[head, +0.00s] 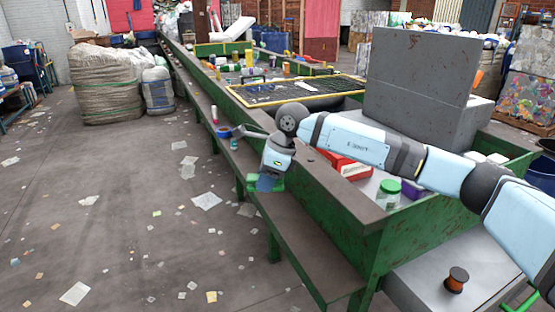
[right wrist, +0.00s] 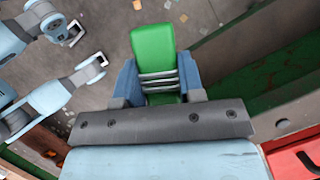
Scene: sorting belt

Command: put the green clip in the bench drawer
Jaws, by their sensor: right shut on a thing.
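My right gripper (head: 270,183) reaches in from the right and hangs over the brown ledge on the belt's near side. It is shut on the green clip (right wrist: 153,48), which shows between the blue fingers (right wrist: 157,84) in the right wrist view. The clip's green (head: 278,187) shows only in part at the gripper's lower end in the head view. The clip's far end sticks out past the fingertips, with the floor behind it. I cannot make out a bench drawer in either view. My left gripper is not seen in the head view.
The ledge (head: 300,237) carries a blue tape roll (head: 223,132) and a red-and-white can (head: 214,114). The green-walled belt holds a green-lidded jar (head: 388,194). A copper spool (head: 456,280) stands on a grey surface at front right. The littered floor at left is open.

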